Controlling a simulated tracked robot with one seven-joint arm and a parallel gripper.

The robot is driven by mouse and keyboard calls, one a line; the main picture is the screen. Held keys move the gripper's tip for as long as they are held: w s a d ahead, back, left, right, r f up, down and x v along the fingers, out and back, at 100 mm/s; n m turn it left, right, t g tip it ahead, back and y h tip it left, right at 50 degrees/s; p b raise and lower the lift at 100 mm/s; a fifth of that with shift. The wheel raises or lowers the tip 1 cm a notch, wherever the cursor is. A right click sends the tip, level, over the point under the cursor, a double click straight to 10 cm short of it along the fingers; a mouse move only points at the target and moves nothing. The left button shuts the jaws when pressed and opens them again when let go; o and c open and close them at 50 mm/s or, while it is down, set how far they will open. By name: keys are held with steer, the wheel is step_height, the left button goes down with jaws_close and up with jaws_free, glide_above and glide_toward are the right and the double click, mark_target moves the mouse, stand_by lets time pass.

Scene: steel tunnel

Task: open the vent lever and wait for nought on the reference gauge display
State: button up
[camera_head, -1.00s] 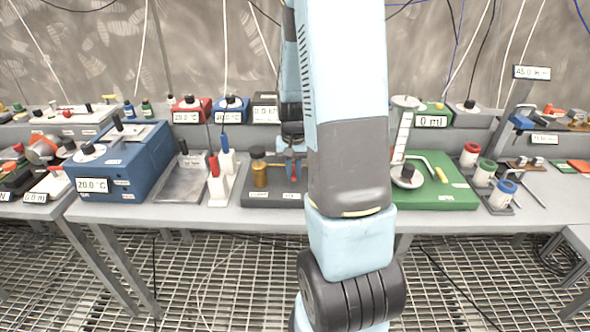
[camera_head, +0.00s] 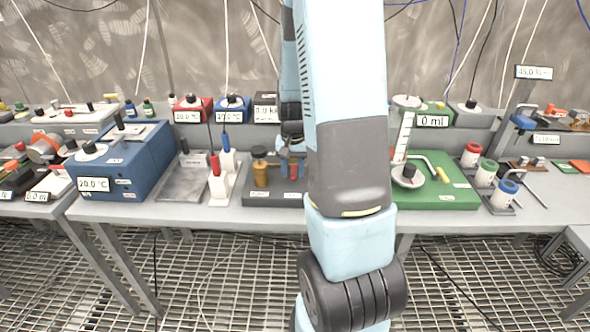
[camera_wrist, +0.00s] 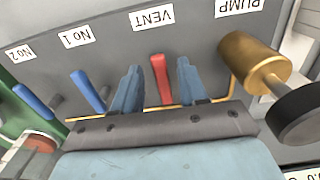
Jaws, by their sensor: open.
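The red vent lever (camera_wrist: 160,78) stands under the upside-down VENT label (camera_wrist: 152,19) in the wrist view. My gripper (camera_wrist: 158,68) is open, with one blue finger on each side of the lever and a visible gap on both sides. The lever also shows small and red in the head view (camera_head: 293,171), partly behind my arm. A dark box with a white display (camera_head: 266,112) stands behind it on the raised shelf. Its reading looks like 0.0 with a cut-off unit; my arm hides its right side. I cannot tell if this is the reference gauge.
Blue levers, one labelled No 1 (camera_wrist: 88,92) and one No 2 (camera_wrist: 33,101), lie left of my gripper. A brass pump cylinder (camera_wrist: 247,58) with a black knob is close on the right. A blue bath (camera_head: 120,160) and green board (camera_head: 450,192) flank the dark manifold plate.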

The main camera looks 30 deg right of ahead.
mark_target(293, 174)
steer(key=shift+w+r, duration=0.1)
steer(key=shift+r, duration=0.4)
step_height(293, 174, up, 13)
steer(key=shift+f, duration=0.15)
stand_by(0.4)
steer(key=s+a+r+n+t, duration=0.5)
steer(key=s+a+r+n, duration=0.2)
steer(key=s+a+r, duration=0.6)
steer(key=s+a, duration=0.2)
steer(key=s, duration=0.2)
steer(key=shift+s+a+r+t, duration=0.15)
steer(key=shift+s+r+t, duration=0.05)
steer(key=shift+s+t, duration=0.15)
stand_by(0.3)
